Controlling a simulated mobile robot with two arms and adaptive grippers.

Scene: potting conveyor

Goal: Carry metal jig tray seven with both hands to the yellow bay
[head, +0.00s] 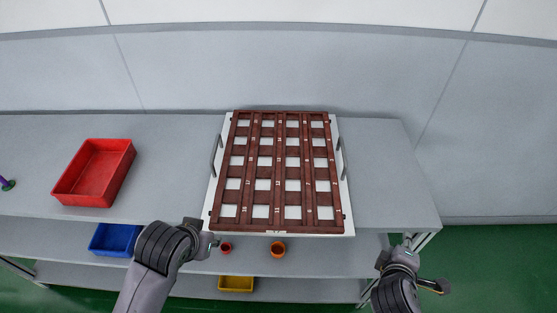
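The jig tray (248,171) is a brown grid with white square openings, lying on a white plate (343,190) on the grey table. A metal handle stands at its left side (215,158) and another at its right side (342,157). I cannot read a number seven on it. My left gripper (204,238) is near the tray's front left corner, below the left handle; its fingers are too small to judge. My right gripper (424,264) is apart from the tray, right of and in front of it, with its fingers spread and empty. No yellow bay is clearly seen.
A red bin (94,172) stands on the table at left. The table (385,180) is bare right of the tray. A wall stands behind.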

